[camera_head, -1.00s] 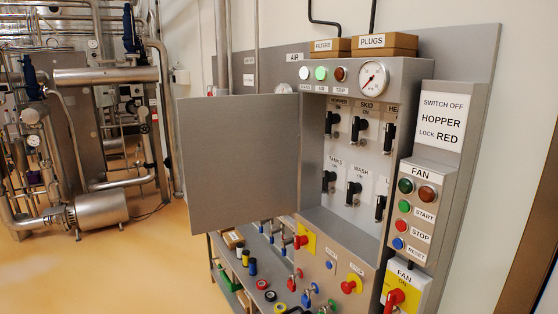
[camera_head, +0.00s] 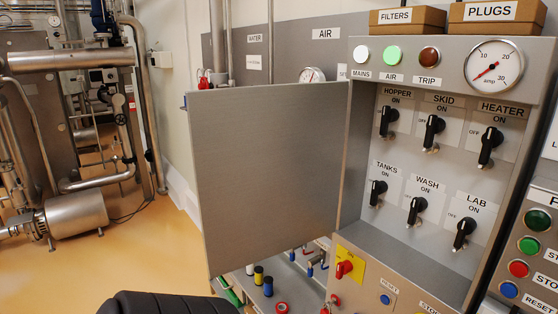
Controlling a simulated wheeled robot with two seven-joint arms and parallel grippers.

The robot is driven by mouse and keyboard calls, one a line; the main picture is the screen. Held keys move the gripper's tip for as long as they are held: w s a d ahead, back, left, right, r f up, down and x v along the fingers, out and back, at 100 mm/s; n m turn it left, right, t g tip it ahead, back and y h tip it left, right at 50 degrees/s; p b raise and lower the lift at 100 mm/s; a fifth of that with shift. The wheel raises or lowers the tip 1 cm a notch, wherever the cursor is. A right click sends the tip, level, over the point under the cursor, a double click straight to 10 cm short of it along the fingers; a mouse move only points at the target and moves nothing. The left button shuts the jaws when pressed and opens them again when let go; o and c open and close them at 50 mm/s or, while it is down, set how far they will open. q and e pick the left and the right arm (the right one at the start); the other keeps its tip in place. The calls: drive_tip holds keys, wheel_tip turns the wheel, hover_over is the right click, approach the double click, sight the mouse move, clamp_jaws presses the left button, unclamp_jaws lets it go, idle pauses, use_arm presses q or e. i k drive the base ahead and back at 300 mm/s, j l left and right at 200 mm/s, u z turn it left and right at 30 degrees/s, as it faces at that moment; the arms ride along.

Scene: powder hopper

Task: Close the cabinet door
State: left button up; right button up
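The cabinet door (camera_head: 268,175) is a flat grey metal panel. It stands wide open, swung out to the left of the cabinet (camera_head: 455,48), with its right edge along the cabinet's left side. The open cabinet shows two rows of black switches, labelled HOPPER, SKID, HEATER, TANKS, WASH and LAB. A dark rounded part of my own body shows at the bottom, below the door. Neither gripper's fingers can be seen in the head view.
Boxes marked FILTERS (camera_head: 407,19) and PLUGS (camera_head: 497,17) sit on top of the cabinet. Below the door is a shelf with tape rolls (camera_head: 281,307) and small valves. A red and yellow switch (camera_head: 345,268) sits under the cabinet. Open floor (camera_head: 130,255) lies to the left, before steel piping.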

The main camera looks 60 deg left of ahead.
sight(267, 159)
drive_tip(key=j, duration=0.55)
drive_tip(key=k+j+z, duration=0.1)
drive_tip(key=j, duration=0.4)
drive_tip(key=k+j, duration=0.15)
drive_tip(key=j, duration=0.4)
drive_tip(key=j+z, duration=0.1)
drive_tip(key=j, duration=0.45)
drive_tip(key=k+j, duration=0.2)
drive_tip(key=j, duration=0.3)
drive_tip(key=i+j, duration=0.1)
drive_tip(key=j, duration=0.3)
drive_tip(key=i+j, duration=0.1)
drive_tip(key=j, duration=0.35)
